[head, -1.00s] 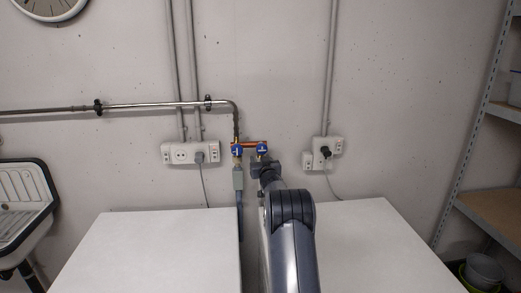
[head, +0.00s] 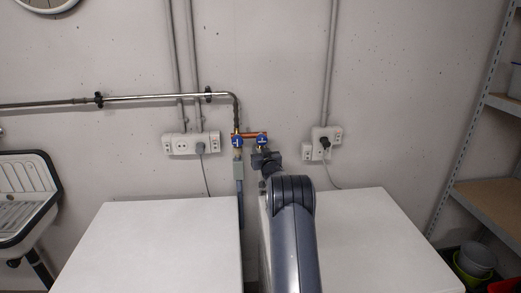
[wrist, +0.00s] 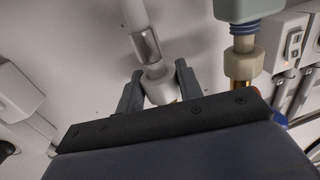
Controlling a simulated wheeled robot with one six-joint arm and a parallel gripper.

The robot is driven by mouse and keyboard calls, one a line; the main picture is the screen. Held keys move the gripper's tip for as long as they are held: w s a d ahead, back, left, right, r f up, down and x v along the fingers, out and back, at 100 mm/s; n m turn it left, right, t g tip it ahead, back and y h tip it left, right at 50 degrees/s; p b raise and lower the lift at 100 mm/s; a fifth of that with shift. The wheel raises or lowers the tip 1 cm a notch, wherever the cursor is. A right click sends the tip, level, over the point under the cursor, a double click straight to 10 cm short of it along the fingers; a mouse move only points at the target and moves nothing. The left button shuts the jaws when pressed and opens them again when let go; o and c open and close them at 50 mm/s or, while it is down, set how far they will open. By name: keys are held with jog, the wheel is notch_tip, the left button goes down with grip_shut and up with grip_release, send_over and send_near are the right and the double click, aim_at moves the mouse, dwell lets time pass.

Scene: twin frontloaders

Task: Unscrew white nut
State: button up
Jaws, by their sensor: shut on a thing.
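The white nut (wrist: 160,87) is on the end of a pale hose with a metal sleeve (wrist: 145,47). In the wrist view it sits between the two fingers of my gripper (wrist: 158,88), which is shut on it. In the head view my gripper (head: 266,160) is just below the right blue-handled valve (head: 262,140) and hides the nut there. A second cream nut (wrist: 243,65) sits to the right in the wrist view, below a grey box (wrist: 248,10), clear of my fingers. That grey box hangs under the left blue-handled valve (head: 237,142) in the head view.
Two white machine tops (head: 160,245) and (head: 365,235) stand either side of the gap below the valves. A copper pipe (head: 250,134) joins the valves. Wall sockets (head: 182,144) and (head: 325,138) flank them. A sink (head: 22,195) is at left, shelving (head: 490,205) at right.

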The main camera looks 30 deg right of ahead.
jog(key=shift+f+b, duration=0.15)
jog(key=shift+b, duration=0.5)
jog(key=m+h+b, duration=0.1)
jog(key=b, duration=0.5)
jog(key=shift+g+h+b, duration=0.3)
jog(key=shift+h+b, duration=0.1)
jog(key=b, duration=0.2)
jog(key=h+b, duration=0.1)
jog(key=b, duration=0.2)
jog(key=shift+w+d+m, duration=0.2)
jog(key=shift+d+m, duration=0.1)
jog(key=b, duration=0.5)
jog(key=shift+d+g+h, duration=0.1)
jog(key=shift+g+h, duration=0.2)
